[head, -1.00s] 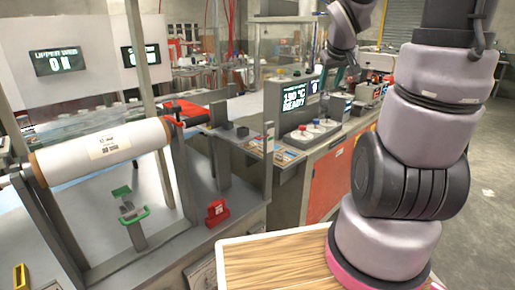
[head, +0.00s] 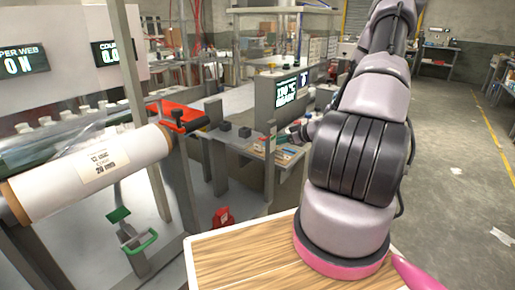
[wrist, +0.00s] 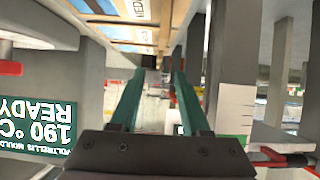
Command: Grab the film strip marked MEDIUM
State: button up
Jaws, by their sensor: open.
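My gripper (wrist: 159,78) is open in the wrist view, its two green fingers apart with nothing between them. In the head view my gripper (head: 291,136) is small and partly hidden, close above a small tray at the end of the bench. Flat labelled strips (wrist: 128,27) lie side by side at the top of the wrist view, beyond the fingertips and apart from them. The strips also show in the head view (head: 287,154) on that tray.
A display reading 190 °C READY (wrist: 40,125) stands left in the wrist view. A grey post (wrist: 232,75) rises close on the right. In the head view a white film roll (head: 90,172) and a red block (head: 222,217) are left. Open floor (head: 455,150) lies right.

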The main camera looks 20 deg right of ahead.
aim_at(258, 151)
jog(key=x, duration=0.4)
jog(key=shift+w+a+f, duration=0.15)
jog(key=shift+w+a, duration=0.1)
jog(key=shift+a, duration=0.05)
jog(key=shift+x, duration=3.05)
jog(key=shift+d, duration=0.1)
grip_shut()
